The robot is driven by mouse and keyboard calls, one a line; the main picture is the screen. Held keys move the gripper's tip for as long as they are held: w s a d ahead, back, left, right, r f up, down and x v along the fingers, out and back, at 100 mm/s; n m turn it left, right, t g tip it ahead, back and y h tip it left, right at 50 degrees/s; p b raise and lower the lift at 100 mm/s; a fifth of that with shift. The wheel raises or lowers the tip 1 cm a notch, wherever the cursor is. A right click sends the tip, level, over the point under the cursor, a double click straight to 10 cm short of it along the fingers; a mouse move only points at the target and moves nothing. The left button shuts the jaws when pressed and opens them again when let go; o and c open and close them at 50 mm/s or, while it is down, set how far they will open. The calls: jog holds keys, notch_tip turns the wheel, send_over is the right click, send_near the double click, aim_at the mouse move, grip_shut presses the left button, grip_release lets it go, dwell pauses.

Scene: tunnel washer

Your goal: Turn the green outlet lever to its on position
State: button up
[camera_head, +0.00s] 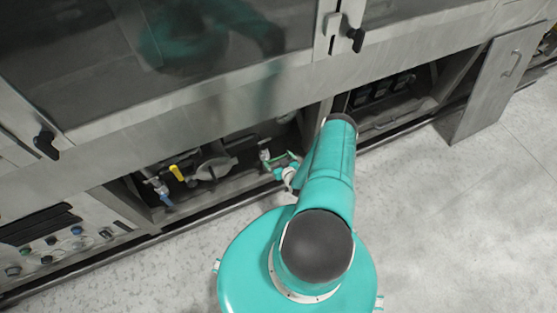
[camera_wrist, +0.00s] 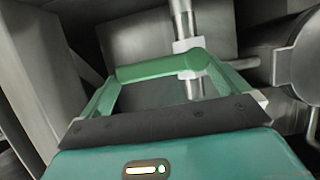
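The green outlet lever (camera_wrist: 160,65) lies across the upper middle of the wrist view, beside a shiny vertical pipe (camera_wrist: 184,25). My gripper (camera_wrist: 158,80) is open, with its two green fingers apart at left and right. The lever spans the room at their tips; whether they touch it I cannot tell. In the head view the green lever (camera_head: 284,158) shows small in the open lower bay, with my gripper (camera_head: 286,174) close below it. My arm hides part of the bay.
A yellow-handled valve (camera_head: 176,172) and a blue-handled one (camera_head: 165,199) sit further left in the bay. A control panel (camera_head: 60,240) is at lower left. An open metal door (camera_head: 490,85) stands at right. Dark round housing (camera_wrist: 300,58) is right of my gripper. The floor is clear.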

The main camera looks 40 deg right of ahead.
jog(key=c, duration=1)
